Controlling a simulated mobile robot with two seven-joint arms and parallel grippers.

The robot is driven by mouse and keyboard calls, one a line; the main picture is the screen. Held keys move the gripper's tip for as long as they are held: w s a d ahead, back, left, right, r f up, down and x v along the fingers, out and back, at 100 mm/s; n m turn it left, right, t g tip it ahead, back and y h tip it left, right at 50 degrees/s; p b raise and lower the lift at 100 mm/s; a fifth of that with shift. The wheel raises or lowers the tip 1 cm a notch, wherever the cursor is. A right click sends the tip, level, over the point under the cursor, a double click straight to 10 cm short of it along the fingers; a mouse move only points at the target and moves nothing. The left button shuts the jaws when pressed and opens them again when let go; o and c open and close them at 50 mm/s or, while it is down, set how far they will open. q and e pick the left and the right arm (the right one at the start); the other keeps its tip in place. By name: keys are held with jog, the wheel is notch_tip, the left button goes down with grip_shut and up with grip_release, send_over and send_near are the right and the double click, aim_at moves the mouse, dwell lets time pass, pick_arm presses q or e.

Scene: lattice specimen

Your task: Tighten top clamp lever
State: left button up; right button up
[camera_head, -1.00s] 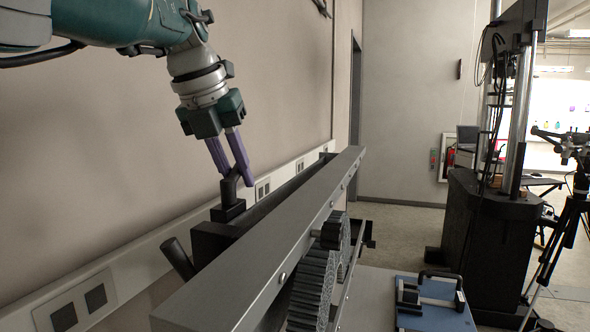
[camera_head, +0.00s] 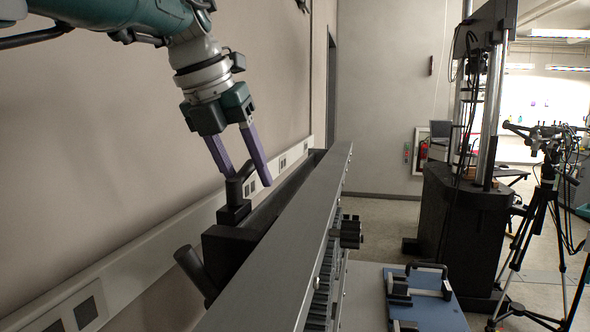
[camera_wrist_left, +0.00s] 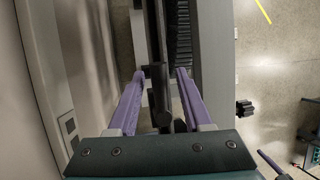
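A black clamp lever (camera_head: 238,186) stands on a black block beside the long grey beam (camera_head: 290,235). A second black lever (camera_head: 192,266) leans lower down, nearer to me. I cannot tell which is the top one. My left gripper (camera_head: 247,179) is open, its purple fingers pointing down on either side of the far lever's upper part. In the left wrist view the far lever (camera_wrist_left: 160,95) stands between the spread fingers, with visible gaps.
The wall with a pale socket rail (camera_head: 150,257) runs close along the left. A blue plate with black handles (camera_head: 425,312) lies right of the beam. A black test machine (camera_head: 460,225) and a tripod (camera_head: 545,215) stand further right.

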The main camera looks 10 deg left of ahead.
aim_at(244, 166)
pick_arm(q)
jog(key=shift+o, duration=0.3)
jog(key=shift+r, duration=0.1)
jog(key=shift+s+a+r, duration=0.15)
jog(key=shift+r, duration=0.45)
jog(key=shift+v, duration=2.3)
jog(key=shift+s, duration=0.1)
pick_arm(e)
jog(key=shift+f, duration=0.15)
